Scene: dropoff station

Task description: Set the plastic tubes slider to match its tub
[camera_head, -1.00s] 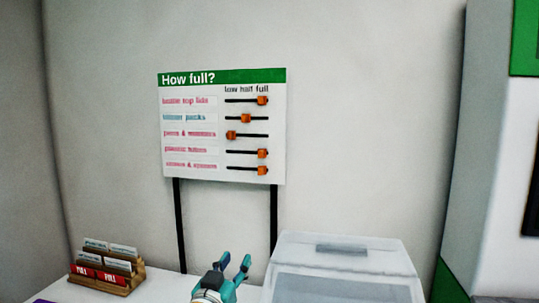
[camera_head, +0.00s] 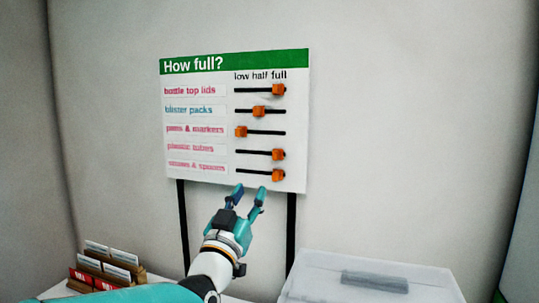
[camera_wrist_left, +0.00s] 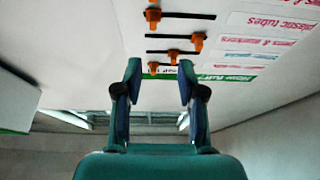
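The "How full?" board (camera_head: 225,120) stands upright on two black posts and has several slider rows. The plastic tubes slider (camera_head: 278,154) is an orange knob at the right, "full" end of its black track. In the left wrist view, which is turned over, this knob (camera_wrist_left: 152,16) is near the top, beyond the fingers. My left gripper (camera_head: 249,194) is open and empty. In the head view its fingertips appear just below the board's lower edge, pointing up, apart from the knobs. My right gripper is not in view. No plastic tubes tub can be identified.
The bottom row's knob (camera_head: 278,175) is close below the plastic tubes knob, also at the full end. A pale lidded box (camera_head: 320,285) with a grey handle stands at lower right. A wooden card rack (camera_head: 135,272) stands at lower left. A wall rises behind.

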